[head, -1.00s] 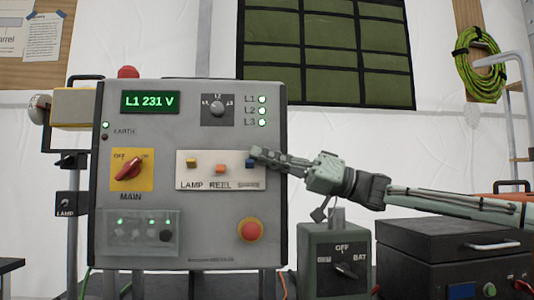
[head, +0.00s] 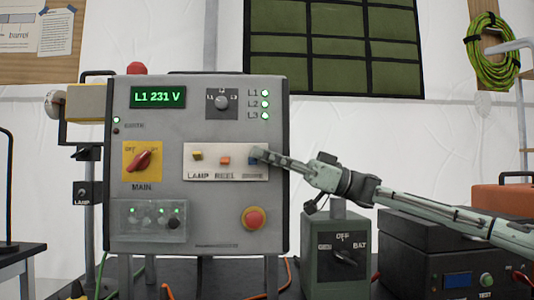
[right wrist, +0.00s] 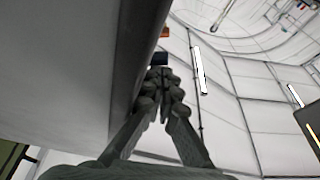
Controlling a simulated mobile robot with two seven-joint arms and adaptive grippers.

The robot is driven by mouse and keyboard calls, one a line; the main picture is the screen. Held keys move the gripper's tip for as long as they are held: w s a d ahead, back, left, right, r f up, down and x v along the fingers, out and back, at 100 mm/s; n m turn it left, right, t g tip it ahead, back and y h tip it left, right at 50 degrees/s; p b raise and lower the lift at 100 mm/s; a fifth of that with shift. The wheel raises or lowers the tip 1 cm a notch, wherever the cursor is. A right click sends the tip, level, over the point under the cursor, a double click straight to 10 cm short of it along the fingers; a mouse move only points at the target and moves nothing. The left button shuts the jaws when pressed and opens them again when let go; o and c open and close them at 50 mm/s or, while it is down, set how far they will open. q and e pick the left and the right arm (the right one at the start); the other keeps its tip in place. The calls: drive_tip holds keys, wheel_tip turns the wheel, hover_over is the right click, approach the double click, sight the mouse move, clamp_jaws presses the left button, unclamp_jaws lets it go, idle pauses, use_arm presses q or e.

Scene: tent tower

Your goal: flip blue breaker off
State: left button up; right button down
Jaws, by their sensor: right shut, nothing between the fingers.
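The blue breaker (head: 253,161) is the right one of three small toggles on the pale strip of the grey panel (head: 215,225). It is partly hidden behind my right gripper (head: 258,154), so its lever position is hard to tell. My right gripper is shut and empty, its fingertips at the breaker. In the right wrist view, the shut fingertips (right wrist: 159,72) are right by a dark blue block (right wrist: 159,58), with an orange toggle (right wrist: 165,32) beyond. Whether they touch the breaker is not clear. My left gripper is not in view.
The yellow toggle (head: 197,156) and orange toggle (head: 225,160) sit left of the blue one. A red main switch (head: 143,160) and red button (head: 252,218) are also on the panel. A green box (head: 337,255) stands below my right arm.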

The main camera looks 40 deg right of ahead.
drive_tip(key=v, duration=0.7)
drive_tip(key=shift+s+d, duration=0.2)
drive_tip(key=shift+f, duration=0.1)
idle(0.5)
